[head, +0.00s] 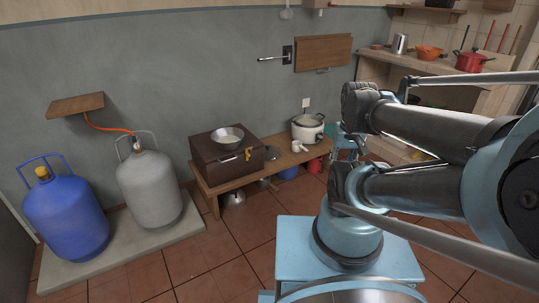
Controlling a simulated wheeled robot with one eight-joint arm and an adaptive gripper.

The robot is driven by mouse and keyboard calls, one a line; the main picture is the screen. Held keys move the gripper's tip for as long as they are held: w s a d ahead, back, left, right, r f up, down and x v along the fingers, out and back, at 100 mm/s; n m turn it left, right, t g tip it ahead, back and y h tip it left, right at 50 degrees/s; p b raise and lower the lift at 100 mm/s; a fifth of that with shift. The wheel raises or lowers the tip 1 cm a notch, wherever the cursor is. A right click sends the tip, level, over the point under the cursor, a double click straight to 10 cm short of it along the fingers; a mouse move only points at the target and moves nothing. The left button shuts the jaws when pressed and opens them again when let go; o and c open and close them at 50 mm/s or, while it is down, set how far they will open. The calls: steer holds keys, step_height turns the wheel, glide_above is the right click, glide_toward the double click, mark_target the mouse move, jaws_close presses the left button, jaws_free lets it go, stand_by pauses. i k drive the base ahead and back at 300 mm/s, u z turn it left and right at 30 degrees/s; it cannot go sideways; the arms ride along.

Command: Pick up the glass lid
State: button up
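My arm fills the right side of the head view, and I cannot make out my gripper's fingers. No contact between my arm and the lid shows.
The wooden bench (216,193) carries a brown box (222,163) with a metal bowl (227,135) on top. Blue (67,208) and grey (150,184) gas cylinders stand at left. A red pot (470,62) is on the right counter. Tiled floor before the bench is open.

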mark_target(272, 153)
steer(key=i, duration=1)
